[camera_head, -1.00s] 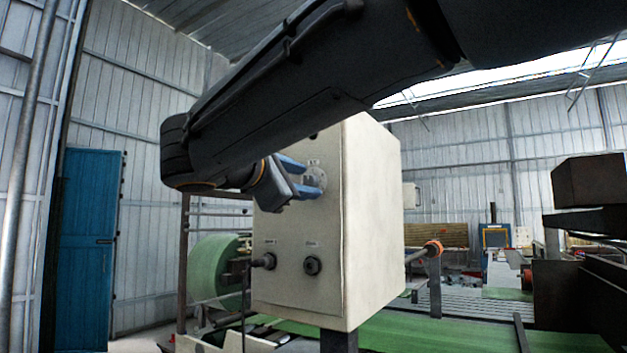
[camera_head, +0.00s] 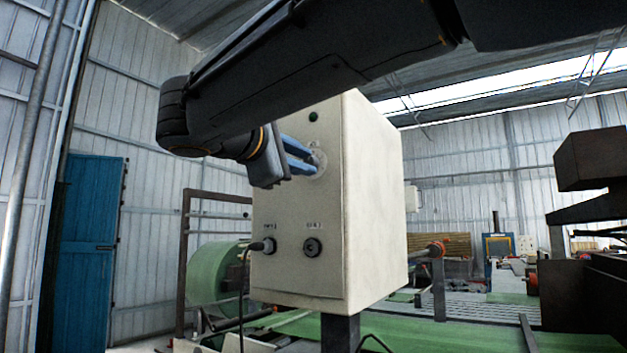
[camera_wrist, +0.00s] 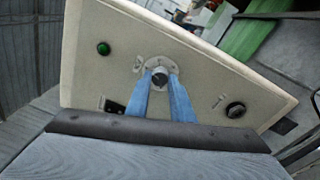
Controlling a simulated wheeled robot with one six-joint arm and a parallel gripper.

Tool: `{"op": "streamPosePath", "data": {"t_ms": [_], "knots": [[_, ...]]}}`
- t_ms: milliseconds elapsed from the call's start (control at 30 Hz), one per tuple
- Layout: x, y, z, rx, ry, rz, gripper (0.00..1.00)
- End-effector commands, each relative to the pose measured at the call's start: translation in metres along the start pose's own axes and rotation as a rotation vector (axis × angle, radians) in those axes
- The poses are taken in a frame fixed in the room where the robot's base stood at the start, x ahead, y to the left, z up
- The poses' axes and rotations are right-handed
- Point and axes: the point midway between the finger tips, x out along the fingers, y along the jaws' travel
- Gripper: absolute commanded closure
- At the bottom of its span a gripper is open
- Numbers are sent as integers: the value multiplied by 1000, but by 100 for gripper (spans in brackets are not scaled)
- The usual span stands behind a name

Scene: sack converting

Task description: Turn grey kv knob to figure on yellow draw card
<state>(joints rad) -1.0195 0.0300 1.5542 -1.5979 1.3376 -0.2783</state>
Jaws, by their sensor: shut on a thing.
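A cream control box (camera_head: 372,210) stands on a dark post. The grey knob (camera_wrist: 159,76) is on its front face, on a round pale dial plate (camera_wrist: 157,63); the dial's marks are too small to read. My gripper (camera_head: 314,161) reaches the knob from the left in the head view, its blue fingers closed on the knob's sides. The wrist view shows both fingertips (camera_wrist: 160,84) against the knob. The yellow draw card does not show clearly in either view.
A green lamp (camera_wrist: 103,48) and a dark round knob (camera_wrist: 236,110) share the box face. A black plug with a hanging cable (camera_head: 267,246) sits low on it. A green roll (camera_head: 215,272) stands behind, and a blue door (camera_head: 88,250) is at the left.

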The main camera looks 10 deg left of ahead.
Motion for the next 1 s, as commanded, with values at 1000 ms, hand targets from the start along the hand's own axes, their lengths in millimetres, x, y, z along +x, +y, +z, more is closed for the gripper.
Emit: {"op": "streamPosePath", "data": {"t_ms": [1000], "knots": [[0, 0, -1, 211, -9, 12, 72]]}}
